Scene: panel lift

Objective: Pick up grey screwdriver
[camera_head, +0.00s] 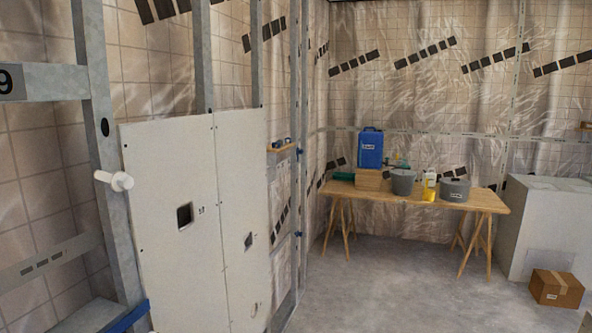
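I cannot make out a grey screwdriver anywhere in the head view. A small wooden shelf (272,150) on the metal studs holds small dark and blue items (282,142), too small to identify. A wooden trestle table (470,203) stands at the back with several containers on it, and no screwdriver can be told among them. Neither of my grippers is in view.
White wall panels (185,240) stand at left against metal studs (100,120). A blue canister (370,148) and grey buckets (403,182) are on the table. A cardboard box (556,289) sits by a white block (545,225) at right. The middle floor is clear.

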